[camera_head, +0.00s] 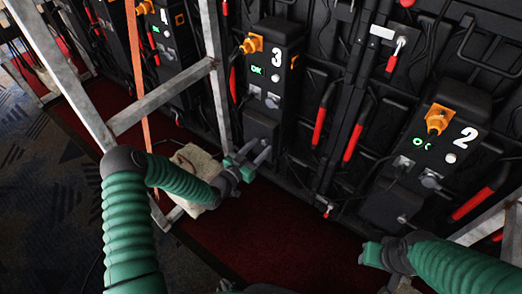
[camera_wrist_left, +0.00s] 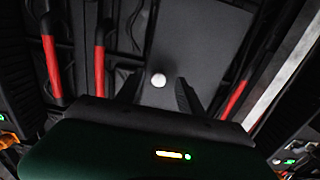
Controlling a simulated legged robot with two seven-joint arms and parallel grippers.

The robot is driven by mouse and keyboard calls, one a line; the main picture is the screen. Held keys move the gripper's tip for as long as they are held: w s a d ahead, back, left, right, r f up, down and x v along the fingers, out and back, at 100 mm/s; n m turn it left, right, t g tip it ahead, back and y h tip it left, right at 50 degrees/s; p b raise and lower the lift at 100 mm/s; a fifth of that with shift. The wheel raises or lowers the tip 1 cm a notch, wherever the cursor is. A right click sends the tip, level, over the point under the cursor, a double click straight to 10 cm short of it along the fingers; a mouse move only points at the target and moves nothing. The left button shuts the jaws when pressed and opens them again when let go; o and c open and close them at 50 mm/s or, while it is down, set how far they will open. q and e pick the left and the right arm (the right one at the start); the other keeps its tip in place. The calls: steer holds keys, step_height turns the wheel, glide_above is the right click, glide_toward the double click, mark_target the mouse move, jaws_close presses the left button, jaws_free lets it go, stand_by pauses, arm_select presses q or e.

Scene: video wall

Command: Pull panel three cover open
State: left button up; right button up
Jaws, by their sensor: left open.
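Panel three (camera_head: 270,75) is a black box on the wall, left of centre in the head view. It has a white "3", an orange connector, a green "OK" light and small switches. Its lower front cover (camera_head: 262,128) looks flat against it. My left gripper (camera_head: 252,154) is open just in front of the panel's lower edge. In the left wrist view, a round white knob (camera_wrist_left: 158,80) on a dark grey flat surface lies between the open fingertips (camera_wrist_left: 157,92), with space on both sides. My right gripper (camera_head: 372,255) is low right; its fingers are unclear.
Panel two (camera_head: 440,150) stands on the right, with red handles (camera_head: 472,204) near it. A grey metal frame (camera_head: 160,100) rises left of panel three. A pale block (camera_head: 196,170) lies behind my left forearm. Red carpet (camera_head: 285,235) runs along the wall's foot.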

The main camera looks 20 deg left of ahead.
arm_select(q)
steer(key=shift+w+d+r, duration=0.1)
steer(key=shift+w+d, duration=0.15)
steer(key=shift+w, duration=0.45)
steer(key=shift+c, duration=0.5)
jaws_close()
stand_by(0.4)
